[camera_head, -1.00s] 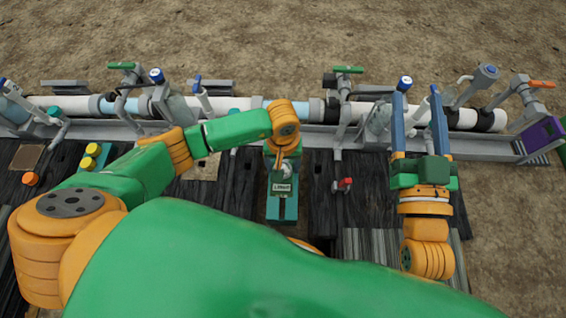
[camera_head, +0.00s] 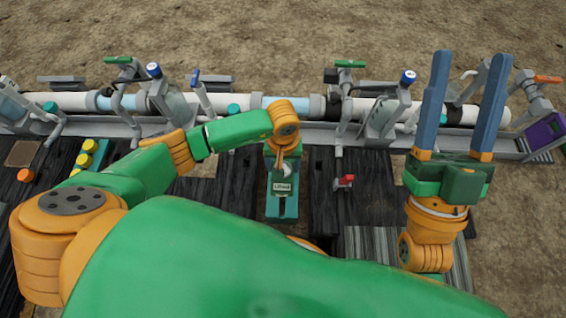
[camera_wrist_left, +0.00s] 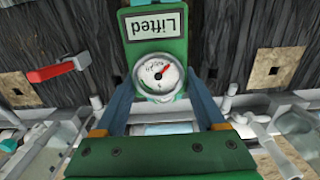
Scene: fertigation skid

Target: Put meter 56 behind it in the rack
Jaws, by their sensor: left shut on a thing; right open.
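A white round dial with a red needle (camera_wrist_left: 158,75) sits below a "Lifted" display on a green body (camera_wrist_left: 185,45) in the left wrist view. My left gripper (camera_wrist_left: 160,88) is shut on this dial instrument, a finger on each side. I cannot read the number 56 on anything. No rack can be told for certain. My right gripper (camera_head: 470,58) is open and empty, fingers pointing away over the pipe's right end.
A long pipe run (camera_head: 240,103) with valves and handles crosses the back. A teal block with yellow caps (camera_head: 88,150) is at left. A purple panel (camera_head: 544,133) is at far right.

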